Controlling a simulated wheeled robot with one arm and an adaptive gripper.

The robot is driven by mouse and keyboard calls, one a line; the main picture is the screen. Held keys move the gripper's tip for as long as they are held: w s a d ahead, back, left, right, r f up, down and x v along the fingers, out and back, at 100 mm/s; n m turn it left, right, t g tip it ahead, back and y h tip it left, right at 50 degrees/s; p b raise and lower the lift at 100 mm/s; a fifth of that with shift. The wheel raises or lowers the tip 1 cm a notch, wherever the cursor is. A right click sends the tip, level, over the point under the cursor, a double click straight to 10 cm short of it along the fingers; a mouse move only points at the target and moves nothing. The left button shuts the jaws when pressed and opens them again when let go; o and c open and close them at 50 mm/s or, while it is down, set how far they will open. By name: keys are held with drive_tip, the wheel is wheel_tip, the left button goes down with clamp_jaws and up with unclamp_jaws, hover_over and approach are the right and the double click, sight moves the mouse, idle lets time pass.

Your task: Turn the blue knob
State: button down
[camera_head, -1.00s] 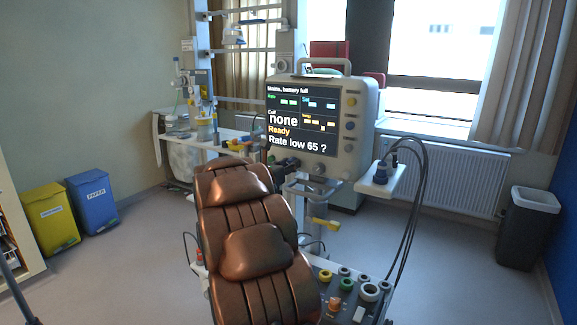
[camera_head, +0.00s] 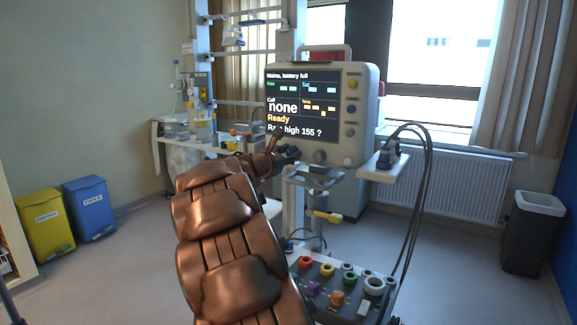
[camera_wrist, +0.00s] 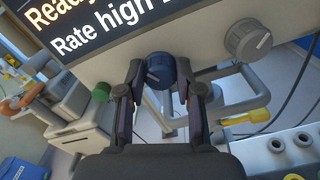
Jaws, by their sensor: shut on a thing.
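The blue knob (camera_wrist: 160,70) sits below the screen on the monitor's front, between my two fingers in the wrist view. My gripper (camera_wrist: 162,88) is shut on it, with one dark finger on each side. A light mark shows on the knob's face. In the head view my gripper (camera_head: 284,154) is at the lower left of the monitor (camera_head: 362,130), and I cannot make out the knob there. The monitor's screen (camera_head: 284,92) reads "Cuff none", "Ready" and "Rate high 155 ?", with part of the last line covered.
A grey knob (camera_wrist: 248,39) is right of the blue one. A small green knob (camera_wrist: 101,91) is at left. A tray of coloured caps (camera_head: 325,300) stands below the monitor. A bracket with cables (camera_head: 385,168) juts out at right. Floor is clear towards the bin (camera_head: 532,235).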

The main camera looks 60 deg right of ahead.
drive_tip(key=shift+f+m+b, duration=0.25)
drive_tip(key=shift+m+b, duration=0.55)
drive_tip(key=shift+b, duration=0.2)
drive_tip(key=shift+r+m+b, duration=0.1)
drive_tip(key=shift+m+b, duration=0.2)
drive_tip(key=shift+r, duration=0.1)
drive_tip(key=c, duration=0.8)
unclamp_jaws()
drive_tip(key=shift+o, duration=0.2)
drive_tip(key=a, duration=1.2)
drive_tip(key=shift+s, duration=0.3)
